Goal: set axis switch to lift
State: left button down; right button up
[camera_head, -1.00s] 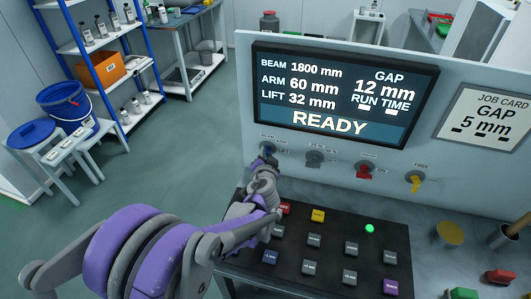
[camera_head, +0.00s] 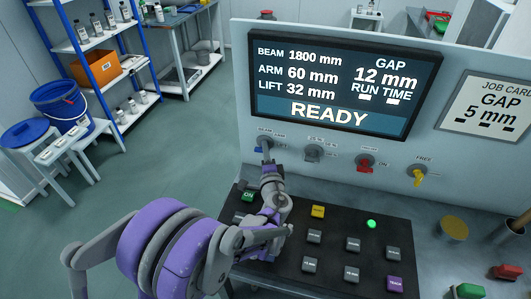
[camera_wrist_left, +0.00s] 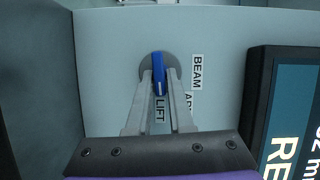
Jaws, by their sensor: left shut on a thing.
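The axis switch is a blue knob (camera_head: 259,149) on the grey panel, left below the display. It also shows in the left wrist view (camera_wrist_left: 158,72), with BEAM, ARM and LIFT labels around it. Its blue handle lies along the line toward the LIFT label (camera_wrist_left: 160,109), its lower end close to that label. My left gripper (camera_head: 266,155) is at the switch, its two fingers shut on the handle from both sides, as the left wrist view (camera_wrist_left: 160,92) shows. In the head view the fingers cover part of the knob. My right gripper is not in view.
The display (camera_head: 335,85) reads READY, gap 12 mm. A job card (camera_head: 490,108) reads gap 5 mm. A grey knob (camera_head: 314,153), a red switch (camera_head: 366,163) and a yellow key switch (camera_head: 418,176) are to the right. A black button board (camera_head: 330,245) lies below my left arm.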

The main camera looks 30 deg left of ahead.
pick_arm(q)
jog(key=shift+m, duration=0.5)
jog(key=c, duration=0.9)
grip_release()
jog(key=v, duration=0.7)
jog(key=b+v, duration=0.1)
jog(key=v, duration=0.2)
jog(key=shift+s+d+f, duration=0.2)
jog(key=shift+s+f, duration=0.05)
jog(key=shift+s, duration=0.1)
